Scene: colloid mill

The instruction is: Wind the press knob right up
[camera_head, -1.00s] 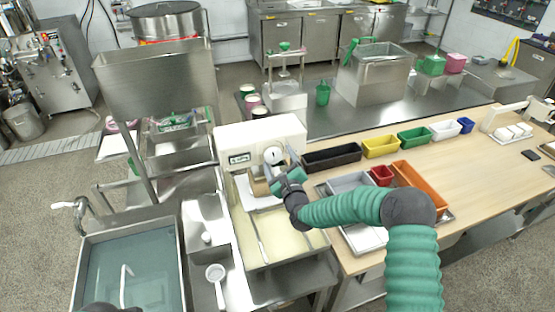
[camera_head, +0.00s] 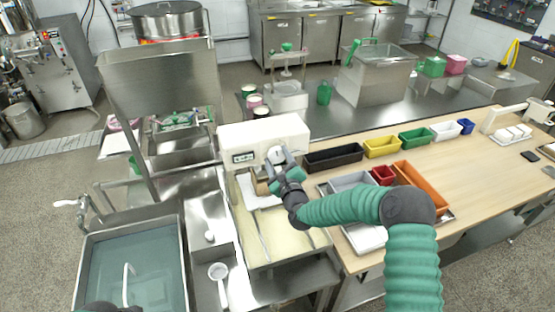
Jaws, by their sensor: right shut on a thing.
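A white press-like machine (camera_head: 262,132) with a small dark display stands at the left end of the wooden table. On its front is a round, pale press knob (camera_head: 275,154). My right gripper (camera_head: 279,158), at the end of the green-sleeved arm from the right, is at this front and shut on the knob. Its fingers hide part of the knob, so its marks cannot be read. Below, a white plate (camera_head: 258,201) and a brown block (camera_head: 261,188) show partly behind the gripper.
Black (camera_head: 332,157), yellow (camera_head: 381,147) and green (camera_head: 414,138) bins stand right of the machine. A red bin (camera_head: 383,175) and an orange bin (camera_head: 420,184) lie near my right forearm. A water-filled sink (camera_head: 130,270) is at lower left.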

